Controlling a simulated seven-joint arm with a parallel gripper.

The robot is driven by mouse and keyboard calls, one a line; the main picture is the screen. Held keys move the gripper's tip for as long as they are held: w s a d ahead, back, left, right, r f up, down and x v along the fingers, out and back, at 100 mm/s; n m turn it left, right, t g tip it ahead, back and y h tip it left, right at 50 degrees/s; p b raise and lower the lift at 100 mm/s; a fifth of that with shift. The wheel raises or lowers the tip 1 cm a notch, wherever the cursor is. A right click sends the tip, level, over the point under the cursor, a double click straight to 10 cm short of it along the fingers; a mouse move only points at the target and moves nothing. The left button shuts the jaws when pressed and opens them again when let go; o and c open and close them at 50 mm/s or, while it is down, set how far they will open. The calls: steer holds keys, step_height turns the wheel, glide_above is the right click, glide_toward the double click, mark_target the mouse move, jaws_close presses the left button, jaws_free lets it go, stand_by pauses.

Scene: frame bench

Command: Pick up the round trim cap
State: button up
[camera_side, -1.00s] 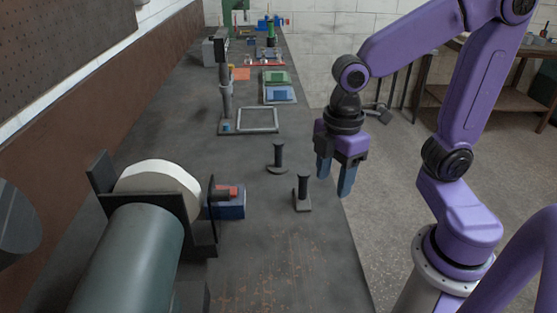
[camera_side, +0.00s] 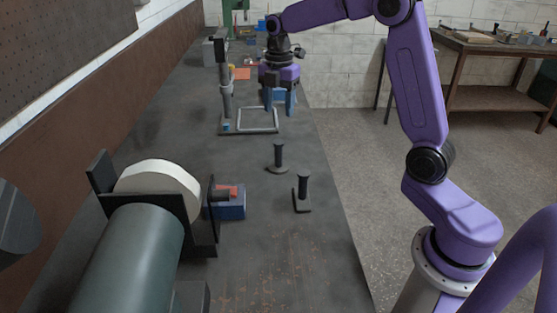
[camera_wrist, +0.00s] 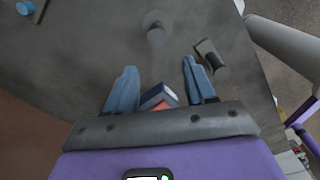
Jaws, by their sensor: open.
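I cannot make out the round trim cap for certain. A small blue round piece (camera_side: 227,127) sits by the foot of the dark upright stand, and a blue round piece (camera_wrist: 25,8) shows at the top left edge of the wrist view. My gripper (camera_side: 279,107) is open and empty, fingers pointing down, in front of the pale rectangular frame's far right part in the side view. In the wrist view, my open gripper (camera_wrist: 160,68) has a blue box with a red top (camera_wrist: 158,97) visible between its fingers, apart from them.
The pale rectangular frame (camera_side: 258,131) lies beside the dark stand (camera_side: 226,88). Two dark posts, one round-based (camera_side: 278,158) and one flat-based (camera_side: 302,193), stand upright mid-bench. The blue box (camera_side: 231,207) is near a large grey-green cylinder (camera_side: 130,260). The front bench (camera_side: 280,265) is mostly clear.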

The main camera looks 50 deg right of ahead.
mark_target(279, 143)
step_height(279, 143, down, 12)
steer(key=shift+d+r, duration=0.1)
steer(key=shift+r, duration=0.05)
steer(key=shift+w+d+f, duration=0.1)
steer(key=shift+w+f, duration=0.05)
steer(key=shift+f, duration=1.3)
steer(key=shift+w+f, duration=0.1)
steer(key=shift+f, duration=1.3)
steer(key=c, duration=1)
